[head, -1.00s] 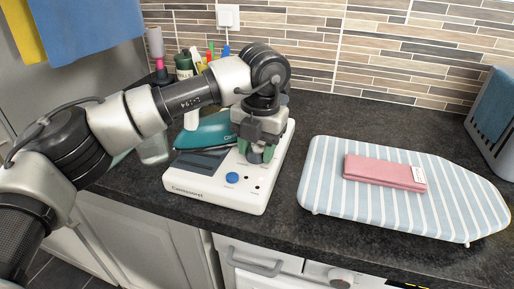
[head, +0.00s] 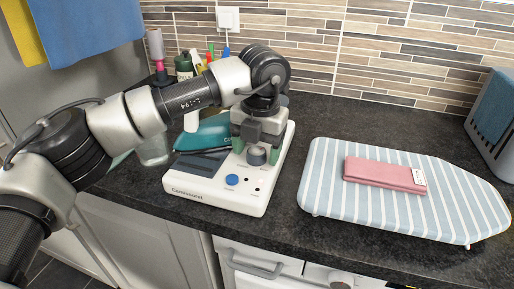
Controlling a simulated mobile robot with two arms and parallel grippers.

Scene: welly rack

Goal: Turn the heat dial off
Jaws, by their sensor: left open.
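The heat dial (head: 257,155) is a dark grey round knob on the white base unit (head: 213,199), toward its right side. My left gripper (head: 256,147) points down right over the dial. It is open, with one finger to each side of the dial. I cannot tell whether the fingers touch the dial, and the dial's pointer is too small to read. My right gripper is out of view.
A blue button (head: 232,179) sits in front of the dial on the base unit. A teal iron (head: 207,133) rests on its left part. A striped ironing board (head: 400,205) with a folded pink cloth (head: 384,174) lies to the right. The dark counter (head: 325,108) is clear behind.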

